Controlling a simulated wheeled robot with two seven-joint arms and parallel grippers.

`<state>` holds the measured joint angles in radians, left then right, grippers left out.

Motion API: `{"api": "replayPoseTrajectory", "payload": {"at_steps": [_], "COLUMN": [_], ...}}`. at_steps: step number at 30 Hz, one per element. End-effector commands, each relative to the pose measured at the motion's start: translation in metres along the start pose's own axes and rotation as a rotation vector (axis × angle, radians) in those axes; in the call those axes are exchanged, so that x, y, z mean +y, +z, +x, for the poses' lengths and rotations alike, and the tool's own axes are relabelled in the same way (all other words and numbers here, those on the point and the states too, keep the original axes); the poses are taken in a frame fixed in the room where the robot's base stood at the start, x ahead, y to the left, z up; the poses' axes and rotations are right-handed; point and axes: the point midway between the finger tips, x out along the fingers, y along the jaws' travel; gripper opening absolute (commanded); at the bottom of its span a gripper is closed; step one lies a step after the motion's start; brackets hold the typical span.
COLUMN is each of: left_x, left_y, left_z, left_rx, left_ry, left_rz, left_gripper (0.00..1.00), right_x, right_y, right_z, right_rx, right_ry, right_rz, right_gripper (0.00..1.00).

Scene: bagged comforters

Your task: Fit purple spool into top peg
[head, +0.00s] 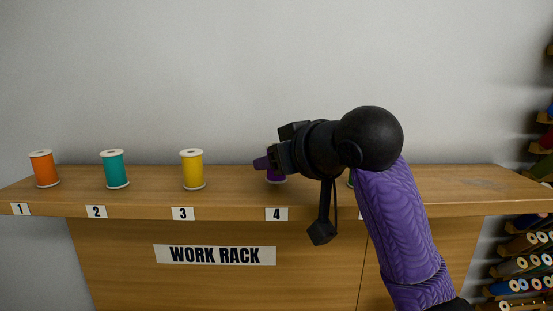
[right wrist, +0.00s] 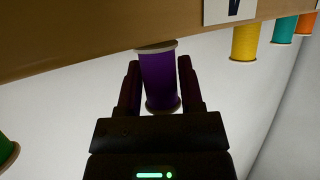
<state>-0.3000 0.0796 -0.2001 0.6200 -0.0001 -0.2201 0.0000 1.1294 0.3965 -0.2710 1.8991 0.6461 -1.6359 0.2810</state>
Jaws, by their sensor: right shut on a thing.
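The purple spool (right wrist: 160,85) stands between the two fingers of my right gripper (right wrist: 159,66) in the right wrist view, which shows the scene upside down. The fingers are shut on its sides. In the head view my right gripper (head: 268,163) reaches in from the right over the work rack (head: 130,207), above label 4, and hides most of the purple spool (head: 277,180). The spool's base appears to be at the rack top; I cannot tell whether it touches. No top peg can be made out. My left gripper is not in view.
Orange (head: 45,169), teal (head: 115,169) and yellow (head: 193,169) spools stand to the left on the rack. A green spool (head: 351,181) is mostly hidden behind my right arm. At the right edge, a rack holds several spools (head: 523,262). The rack top's right end is clear.

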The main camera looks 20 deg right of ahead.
Motion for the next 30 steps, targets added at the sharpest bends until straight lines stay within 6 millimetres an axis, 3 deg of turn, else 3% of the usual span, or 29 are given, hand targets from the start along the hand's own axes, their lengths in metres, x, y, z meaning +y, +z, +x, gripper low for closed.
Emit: {"api": "replayPoseTrajectory", "payload": {"at_steps": [17, 18, 23, 28, 29, 30], "left_x": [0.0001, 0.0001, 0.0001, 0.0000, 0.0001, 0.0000], "left_y": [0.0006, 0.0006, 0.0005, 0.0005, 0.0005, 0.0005], "left_z": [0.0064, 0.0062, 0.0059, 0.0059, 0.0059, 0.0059], "left_rx": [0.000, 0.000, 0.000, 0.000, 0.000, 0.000], "left_ry": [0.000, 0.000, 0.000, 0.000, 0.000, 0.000], "left_rz": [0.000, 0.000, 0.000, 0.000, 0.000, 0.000], "left_gripper": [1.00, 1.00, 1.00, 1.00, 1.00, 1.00], "right_x": [0.0000, 0.0000, 0.0000, 0.0000, 0.0000, 0.0000], "right_y": [0.0085, 0.0084, 0.0080, 0.0080, 0.0081, 0.0080], "right_z": [0.0035, 0.0035, 0.0033, 0.0033, 0.0034, 0.0034], "right_rx": [0.000, 0.000, 0.000, 0.000, 0.000, 0.000], "right_ry": [0.000, 0.000, 0.000, 0.000, 0.000, 0.000], "right_rz": [0.000, 0.000, 0.000, 0.000, 0.000, 0.000], "right_gripper": [0.00, 0.52, 0.86, 0.89, 0.91, 1.00]}}
